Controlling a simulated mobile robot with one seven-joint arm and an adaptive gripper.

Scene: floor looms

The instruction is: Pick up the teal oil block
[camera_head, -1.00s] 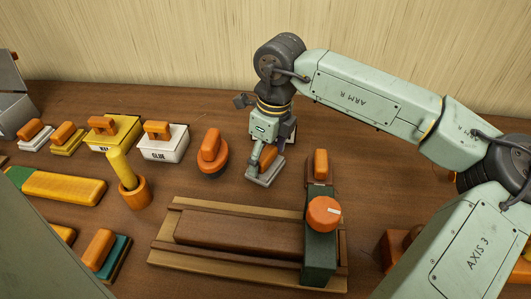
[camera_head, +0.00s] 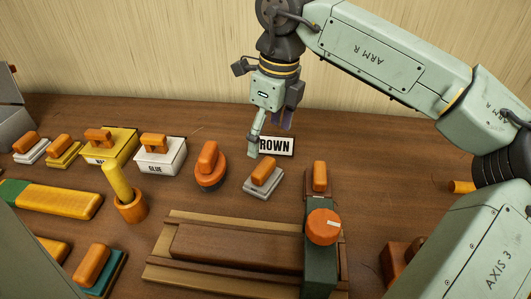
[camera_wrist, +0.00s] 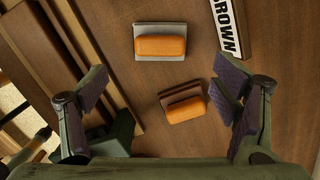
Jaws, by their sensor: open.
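The teal oil block (camera_head: 92,265) lies at the lower left of the head view, a teal base with an orange handle on top. My gripper (camera_head: 270,130) is open and empty above the back middle of the table, far up and right of the teal block. In the wrist view its fingers (camera_wrist: 163,95) are spread wide, with nothing between them in their grasp.
A grey block (camera_head: 262,178) and a brown block (camera_head: 319,178) stand below my gripper, near a BROWN sign (camera_head: 276,146). A long wooden fixture (camera_head: 225,250) with an orange knob lies in front. An orange cup (camera_head: 131,208), yellow bar (camera_head: 65,199), and GLUE box (camera_head: 161,155) stand left.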

